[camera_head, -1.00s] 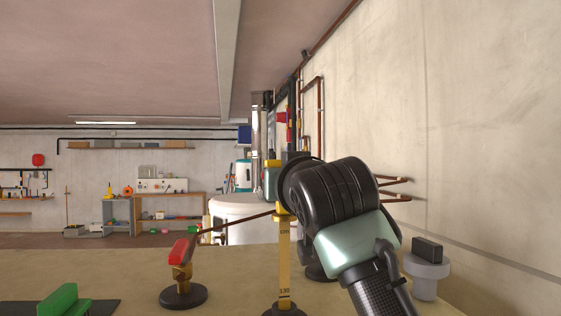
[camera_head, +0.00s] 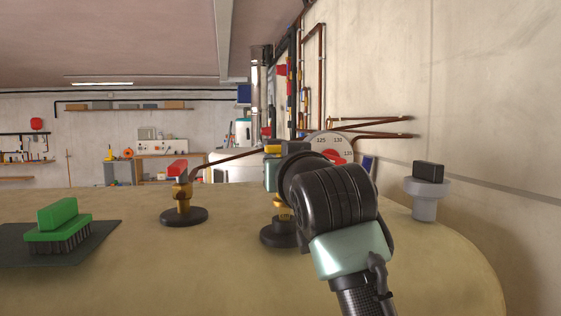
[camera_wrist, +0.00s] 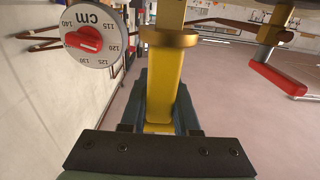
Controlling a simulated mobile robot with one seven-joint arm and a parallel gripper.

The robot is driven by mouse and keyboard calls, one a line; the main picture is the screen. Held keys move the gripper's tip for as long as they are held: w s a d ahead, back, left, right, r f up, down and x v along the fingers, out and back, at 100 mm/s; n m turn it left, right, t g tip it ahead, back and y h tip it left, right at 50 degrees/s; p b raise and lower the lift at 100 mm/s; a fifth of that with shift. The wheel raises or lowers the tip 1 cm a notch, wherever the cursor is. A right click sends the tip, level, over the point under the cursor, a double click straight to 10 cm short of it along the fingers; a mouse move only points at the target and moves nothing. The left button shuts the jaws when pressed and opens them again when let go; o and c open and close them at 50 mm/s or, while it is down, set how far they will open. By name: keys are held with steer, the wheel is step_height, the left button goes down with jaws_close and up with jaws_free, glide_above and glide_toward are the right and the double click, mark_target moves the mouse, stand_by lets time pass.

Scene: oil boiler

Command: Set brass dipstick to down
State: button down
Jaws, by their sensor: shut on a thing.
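My gripper (camera_head: 272,172) is shut on the brass dipstick, above a brass fitting with a dark round base (camera_head: 280,235) on the tan top. The dipstick's yellow upper end (camera_head: 272,149) shows above the fingers in the head view. In the upside-down wrist view the yellow dipstick (camera_wrist: 163,85) stands between the dark fingers, with a round brass collar (camera_wrist: 168,38) beyond them.
A red-handled brass valve (camera_head: 180,195) stands left of the dipstick. A cm dial (camera_wrist: 88,35) with a red pointer is close by. A green brush (camera_head: 58,228) lies on a dark mat at left. A grey plug (camera_head: 428,190) stands at right, near the wall.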

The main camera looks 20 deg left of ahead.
steer(key=c, duration=1)
jaws_free()
steer(key=shift+a+f, duration=0.1)
steer(key=shift+f, duration=0.35)
steer(key=o, duration=0.4)
steer(key=shift+r, duration=0.2)
steer(key=shift+c, duration=0.2)
steer(key=b+v, duration=0.4)
steer(key=v, duration=0.9)
steer(key=s+d+r+m+t+h, duration=0.3)
steer(key=s+d+m+t+h, duration=0.3)
steer(key=s+d+t+h, duration=0.4)
steer(key=s+d+t, duration=0.2)
steer(key=d, duration=0.2)
steer(key=shift+s+r+m, duration=0.2)
steer(key=shift+s+m, duration=0.05)
steer(key=shift+m, duration=0.15)
